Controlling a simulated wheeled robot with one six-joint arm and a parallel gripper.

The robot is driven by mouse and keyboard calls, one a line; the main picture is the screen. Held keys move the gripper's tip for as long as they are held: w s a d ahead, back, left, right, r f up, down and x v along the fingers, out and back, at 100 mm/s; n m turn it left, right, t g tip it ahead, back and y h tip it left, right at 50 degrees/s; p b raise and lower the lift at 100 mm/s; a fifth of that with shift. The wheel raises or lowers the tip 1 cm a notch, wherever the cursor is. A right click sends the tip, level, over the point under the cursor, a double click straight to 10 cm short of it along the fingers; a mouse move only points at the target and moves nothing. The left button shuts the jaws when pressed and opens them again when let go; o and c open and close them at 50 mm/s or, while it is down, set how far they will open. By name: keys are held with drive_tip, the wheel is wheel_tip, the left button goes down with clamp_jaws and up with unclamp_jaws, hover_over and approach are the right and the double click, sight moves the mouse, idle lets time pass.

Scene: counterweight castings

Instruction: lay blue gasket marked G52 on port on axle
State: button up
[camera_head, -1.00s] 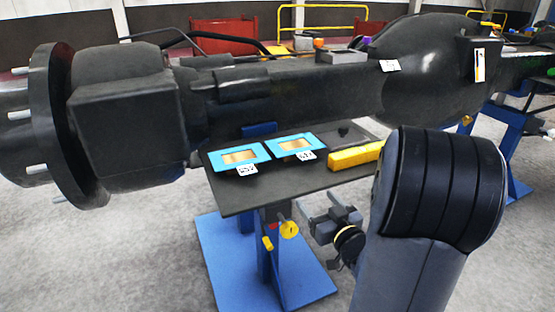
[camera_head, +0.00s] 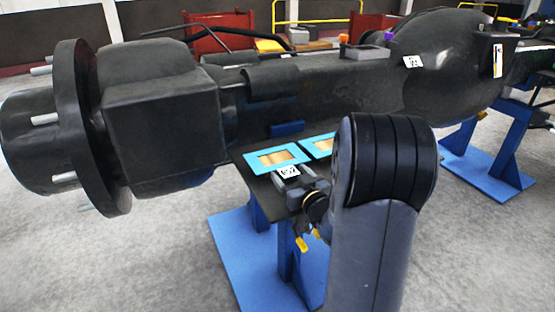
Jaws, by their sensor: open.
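The blue gasket marked G52 (camera_head: 252,162) lies flat on the dark table beside the axle, a rectangular frame with a tan middle. Its white tag (camera_head: 288,171) hangs at the near edge. My gripper (camera_head: 286,181) is open at that tagged edge, just under or beside the tag; I cannot tell whether it touches. The black axle (camera_head: 330,92) runs across behind the table. A white tag (camera_head: 412,61) sits on its upper side. I cannot make out the port clearly. My arm hides part of the table.
A second blue gasket (camera_head: 312,144) lies right of the first, partly hidden by my arm. A grey block (camera_head: 365,52) sits on top of the axle, with a purple piece (camera_head: 388,35) near it. Blue stands (camera_head: 490,165) hold the axle. The floor in front is clear.

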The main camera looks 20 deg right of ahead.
drive_tip(key=c, duration=1.1)
drive_tip(key=shift+o, duration=0.2)
drive_tip(key=shift+r, duration=0.1)
